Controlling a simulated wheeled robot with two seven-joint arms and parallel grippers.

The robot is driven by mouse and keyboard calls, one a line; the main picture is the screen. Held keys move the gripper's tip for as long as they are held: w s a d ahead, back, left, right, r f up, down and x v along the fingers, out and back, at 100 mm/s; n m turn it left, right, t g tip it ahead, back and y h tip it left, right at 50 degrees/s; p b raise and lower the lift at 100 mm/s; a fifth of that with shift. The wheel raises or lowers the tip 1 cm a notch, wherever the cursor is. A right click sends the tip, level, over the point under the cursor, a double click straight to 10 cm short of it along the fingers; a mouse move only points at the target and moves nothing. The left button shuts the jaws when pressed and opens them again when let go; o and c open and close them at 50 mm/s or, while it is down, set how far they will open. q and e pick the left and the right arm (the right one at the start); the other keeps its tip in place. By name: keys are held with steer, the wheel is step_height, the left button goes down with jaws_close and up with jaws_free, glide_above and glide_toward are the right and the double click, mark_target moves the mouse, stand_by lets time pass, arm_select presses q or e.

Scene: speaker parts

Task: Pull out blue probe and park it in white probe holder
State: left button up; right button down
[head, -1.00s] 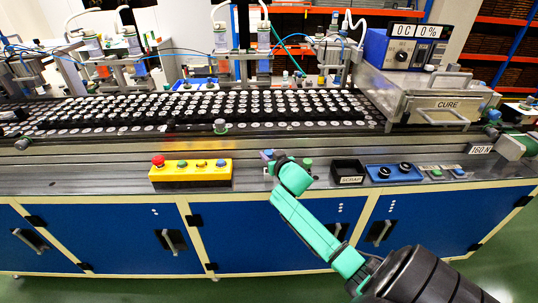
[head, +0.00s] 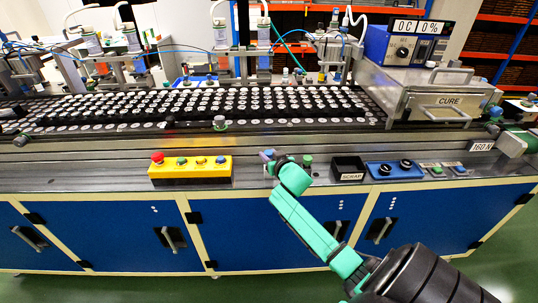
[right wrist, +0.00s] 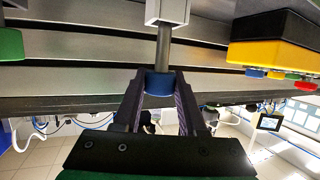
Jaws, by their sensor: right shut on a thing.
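My right gripper (right wrist: 158,92) is shut on the blue probe (right wrist: 158,84), with a finger on each side of its blue grip. The right wrist picture is upside down. In it a grey shaft runs between the blue grip and a white block (right wrist: 167,10). I cannot tell how far the shaft sits in that block. In the head view my right gripper (head: 272,164) is at the front ledge, with the bluish-purple top of the probe (head: 266,155) beside the fingertips. The arm hides the lower part there. I cannot clearly pick out a separate white probe holder. My left gripper is not in view.
A green-topped piece (head: 307,161) stands just right of my gripper. A yellow button box (head: 190,170) is to the left. A black scrap bin (head: 348,169) and a blue knob panel (head: 394,170) are to the right. Behind is a conveyor (head: 60,128) full of parts.

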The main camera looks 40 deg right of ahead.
steer(key=shift+f+b, duration=1)
steer(key=shift+f, duration=0.5)
steer(key=shift+c, duration=1.9)
jaws_free()
steer(key=v, duration=1.4)
steer(key=shift+s+r, duration=0.15)
steer(key=shift+s, duration=0.15)
